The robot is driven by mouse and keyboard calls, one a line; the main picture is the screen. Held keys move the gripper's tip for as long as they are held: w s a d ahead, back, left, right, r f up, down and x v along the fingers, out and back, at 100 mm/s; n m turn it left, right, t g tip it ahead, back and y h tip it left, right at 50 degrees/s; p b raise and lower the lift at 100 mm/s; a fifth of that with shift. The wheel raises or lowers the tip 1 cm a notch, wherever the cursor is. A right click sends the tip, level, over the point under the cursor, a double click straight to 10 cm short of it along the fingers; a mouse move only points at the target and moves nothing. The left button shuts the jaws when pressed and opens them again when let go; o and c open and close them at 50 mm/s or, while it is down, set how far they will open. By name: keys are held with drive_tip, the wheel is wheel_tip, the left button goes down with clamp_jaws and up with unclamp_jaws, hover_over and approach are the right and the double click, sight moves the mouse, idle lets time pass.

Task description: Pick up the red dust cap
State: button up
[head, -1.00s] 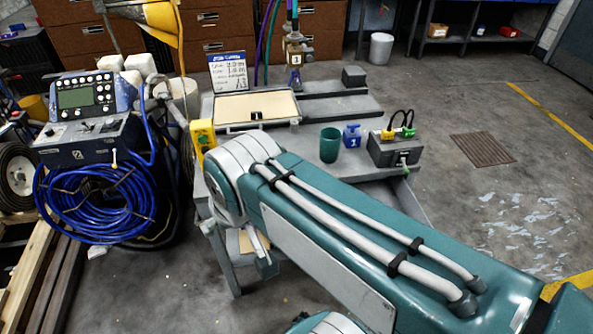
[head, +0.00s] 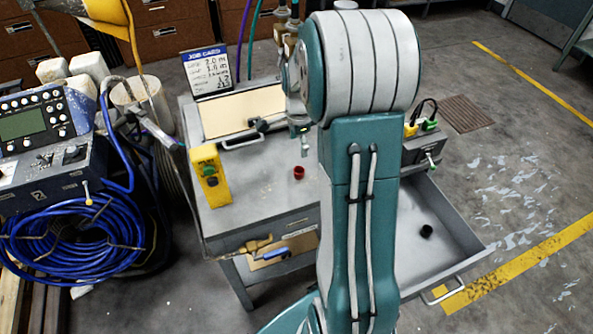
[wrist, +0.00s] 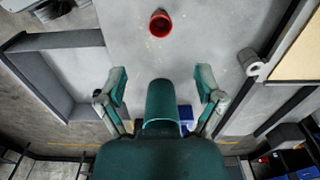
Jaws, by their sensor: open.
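The red dust cap (head: 299,172) is a small round cup-like piece standing on the grey bench top, left of my arm in the head view. In the wrist view the red dust cap (wrist: 160,23) is near the top edge, with its dark hollow showing. My gripper (wrist: 161,85) is open, its two fingers spread wide, with the cap beyond the fingertips and not touched. A rounded teal shape lies between the fingers; I cannot tell whether it is part of my gripper. In the head view my gripper (head: 300,128) shows only partly beside my arm, above the bench.
A yellow box (head: 210,176) stands at the bench's left edge. A tan-topped case (head: 240,112) and job card (head: 208,72) are behind. An open drawer (head: 455,225) at right holds a black cap (head: 427,231). Bench top around the red cap is clear.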

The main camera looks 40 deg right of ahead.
sight(299, 171)
drive_tip(key=shift+m, duration=0.3)
wheel_tip(299, 171, down, 12)
drive_tip(key=shift+w+d+r, duration=0.1)
drive_tip(key=shift+d+r, duration=0.05)
drive_tip(key=shift+r, duration=0.05)
drive_tip(key=c, duration=0.9)
